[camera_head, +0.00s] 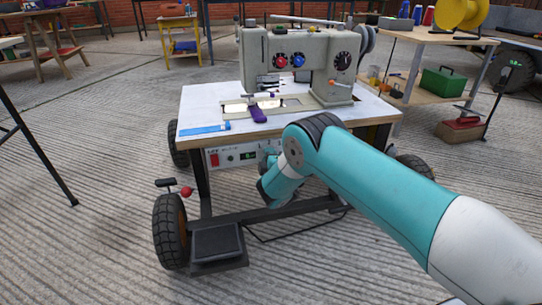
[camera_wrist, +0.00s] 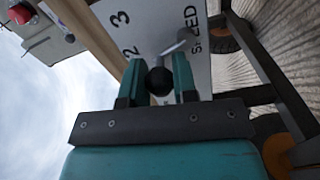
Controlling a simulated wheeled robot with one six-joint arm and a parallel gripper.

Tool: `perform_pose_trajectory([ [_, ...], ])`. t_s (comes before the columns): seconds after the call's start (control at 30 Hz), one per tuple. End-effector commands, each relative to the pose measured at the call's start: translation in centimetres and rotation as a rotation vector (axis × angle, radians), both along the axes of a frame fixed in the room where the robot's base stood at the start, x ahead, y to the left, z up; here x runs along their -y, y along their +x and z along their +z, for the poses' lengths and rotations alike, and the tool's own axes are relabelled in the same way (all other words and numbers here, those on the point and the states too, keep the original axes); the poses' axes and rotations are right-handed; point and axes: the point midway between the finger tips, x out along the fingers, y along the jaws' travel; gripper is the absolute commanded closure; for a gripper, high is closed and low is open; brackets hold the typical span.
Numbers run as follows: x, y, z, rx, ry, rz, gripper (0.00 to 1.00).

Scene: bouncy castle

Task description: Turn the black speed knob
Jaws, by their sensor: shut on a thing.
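The black speed knob (camera_wrist: 158,82) is round and sits between my gripper's two teal fingers in the wrist view. My gripper (camera_wrist: 158,72) is shut on it, one finger on each side. The white panel (camera_wrist: 150,22) behind it bears the digits 2 and 3 and the word SPEED. In the head view, this panel (camera_head: 222,151) runs under the front of the sewing table, with a red switch and a green display. My gripper (camera_head: 268,158) is at the panel's right part there, mostly hidden by my arm, and the speed knob cannot be made out.
A grey-green sewing machine (camera_head: 310,65) stands on the table (camera_head: 205,105), with a purple item and a blue strip near it. A frame with a pedal (camera_head: 217,241) and wheels (camera_head: 170,230) stands below. Concrete floor is clear at front left.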

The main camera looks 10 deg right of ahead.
Motion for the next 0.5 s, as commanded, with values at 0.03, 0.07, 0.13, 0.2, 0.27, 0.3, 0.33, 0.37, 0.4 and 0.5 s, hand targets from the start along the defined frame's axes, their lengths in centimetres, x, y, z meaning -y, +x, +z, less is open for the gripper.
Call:
perform_pose_trajectory([
  [0.03, -0.17, -0.07, -0.06, -0.002, -0.028, 0.001, 0.97],
  [0.07, -0.22, -0.08, -0.1, -0.002, -0.045, 0.001, 0.97],
  [0.13, -0.3, -0.09, -0.18, -0.003, -0.081, 0.001, 0.97],
  [0.2, -0.37, -0.1, -0.24, -0.003, -0.111, 0.001, 0.97],
  [0.27, -0.42, -0.1, -0.29, -0.003, -0.131, 0.001, 0.97],
  [0.3, -0.44, -0.1, -0.3, -0.003, -0.143, 0.001, 0.97],
  [0.33, -0.47, -0.1, -0.32, -0.003, -0.15, 0.001, 0.97],
  [0.37, -0.47, -0.1, -0.34, -0.003, -0.155, 0.0, 0.97],
  [0.4, -0.49, -0.1, -0.35, -0.003, -0.162, 0.0, 0.97],
  [0.5, -0.51, -0.11, -0.37, -0.003, -0.172, 0.0, 0.97],
])
